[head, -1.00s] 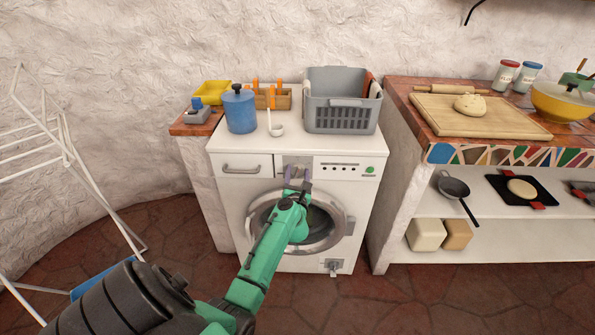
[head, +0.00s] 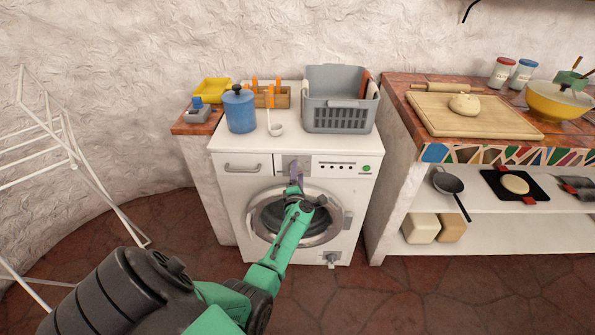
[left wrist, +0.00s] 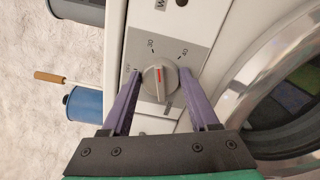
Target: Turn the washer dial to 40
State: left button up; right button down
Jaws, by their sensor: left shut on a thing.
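The white washer (head: 230,195) stands in the middle of the head view, with a round door and a grey dial panel at its top front. In the left wrist view the grey dial (left wrist: 160,90) has a red mark pointing up in the picture, closer to the printed 30 (left wrist: 151,46) than to the 40 (left wrist: 183,53). My left gripper (head: 296,170) is at the panel, its purple fingers on either side of the dial and shut on it. In the head view the gripper hides most of the dial. My right gripper is out of view.
A tiled counter (head: 440,153) is to the right. A white drying rack (head: 75,150) stands at the left.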

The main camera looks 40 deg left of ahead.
pick_arm(q)
jog(key=shift+f+m+p, duration=0.15)
jog(key=shift+m+p, duration=0.3)
jog(key=shift+m, duration=2)
jog(key=shift+f+m+p, duration=0.15)
jog(key=shift+m+p, duration=0.3)
jog(key=shift+m, duration=2)
jog(key=o, duration=1.4)
jog(key=shift+c, duration=0.2)
